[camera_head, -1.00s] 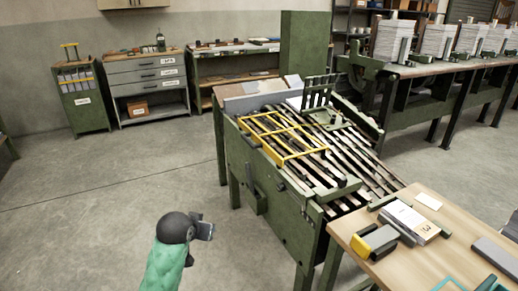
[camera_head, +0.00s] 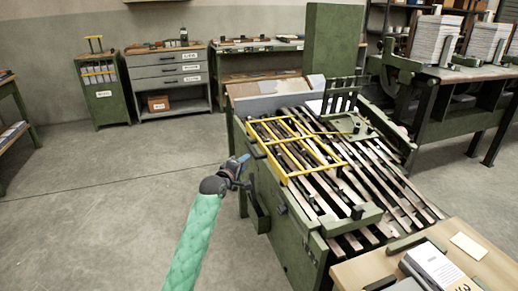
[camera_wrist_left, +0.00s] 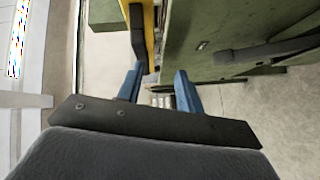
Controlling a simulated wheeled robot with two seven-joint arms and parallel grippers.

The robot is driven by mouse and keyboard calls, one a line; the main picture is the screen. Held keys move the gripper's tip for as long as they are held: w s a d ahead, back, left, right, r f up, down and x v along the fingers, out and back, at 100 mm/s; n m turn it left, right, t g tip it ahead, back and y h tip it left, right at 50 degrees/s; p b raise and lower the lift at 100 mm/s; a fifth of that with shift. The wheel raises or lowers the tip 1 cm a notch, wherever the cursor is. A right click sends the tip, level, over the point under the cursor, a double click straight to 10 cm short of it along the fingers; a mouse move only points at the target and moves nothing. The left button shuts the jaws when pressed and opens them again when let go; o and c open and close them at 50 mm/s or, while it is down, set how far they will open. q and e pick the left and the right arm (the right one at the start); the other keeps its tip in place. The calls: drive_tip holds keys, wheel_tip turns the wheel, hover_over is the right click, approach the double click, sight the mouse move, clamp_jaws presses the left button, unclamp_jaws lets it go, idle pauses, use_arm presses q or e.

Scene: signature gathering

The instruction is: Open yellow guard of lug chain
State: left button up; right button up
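The yellow guard (camera_head: 284,172) is a barred frame lying flat over the dark slats of the lug chain (camera_head: 375,178) on the green machine. A black handle (camera_head: 256,150) sticks out at the guard's left side. My left gripper (camera_head: 243,160) is just left of and slightly below that handle. In the left wrist view its two blue fingers (camera_wrist_left: 158,88) are apart with nothing between them. The black handle (camera_wrist_left: 138,32) and the yellow guard edge (camera_wrist_left: 150,38) show just beyond the fingertips, apparently without contact. My right gripper is not seen.
The green machine side (camera_head: 285,230) drops close to my left arm, with a dark lever (camera_head: 258,208) on it. A wooden table (camera_head: 470,262) with a book stands at the lower right. The floor to the left is clear.

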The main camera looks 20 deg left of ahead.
sight(252, 148)
use_arm(q)
drive_tip(key=shift+w+d+r+n+t, duration=0.15)
drive_tip(key=shift+w+r+n, duration=0.3)
drive_tip(key=shift+w, duration=0.8)
drive_tip(key=shift+w+d+r+n+t, duration=0.2)
drive_tip(key=shift+w+n, duration=0.4)
drive_tip(key=shift+w, duration=0.65)
drive_tip(key=shift+w+d+r+n+t, duration=0.15)
drive_tip(key=shift+w+r+n, duration=0.3)
drive_tip(key=shift+w, duration=0.8)
drive_tip(key=shift+f, duration=0.15)
clamp_jaws()
